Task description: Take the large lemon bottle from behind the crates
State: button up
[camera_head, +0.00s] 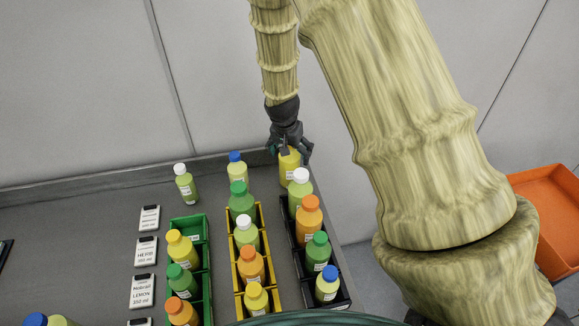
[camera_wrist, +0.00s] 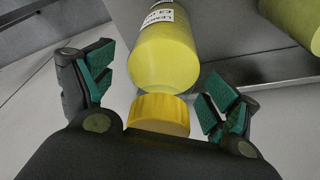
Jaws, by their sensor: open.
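The large lemon bottle (camera_head: 289,169) is yellow and stands behind the black crate at the back right of the table. In the wrist view the yellow bottle (camera_wrist: 165,50) has a yellow cap (camera_wrist: 159,114) and a white label, partly cut off at the top. My gripper (camera_head: 288,150) is over the top of this bottle. In the wrist view my gripper (camera_wrist: 155,90) is open, with one green-padded finger on each side of the cap and bottle neck. I see gaps between the pads and the bottle. The lower bottle is partly hidden behind the crate's bottles in the head view.
A black crate (camera_head: 343,297), a yellow crate (camera_head: 236,282) and a green crate (camera_head: 207,257) hold several bottles. A blue-capped bottle (camera_head: 236,168) and a white-capped bottle (camera_head: 185,183) stand behind the crates. White label cards (camera_head: 146,251) lie left. An orange bin (camera_head: 545,207) is at right.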

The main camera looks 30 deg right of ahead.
jog(key=shift+w+f, duration=0.1)
jog(key=shift+f, duration=0.15)
grip_shut()
dwell(0.3)
jog(key=shift+r, duration=0.1)
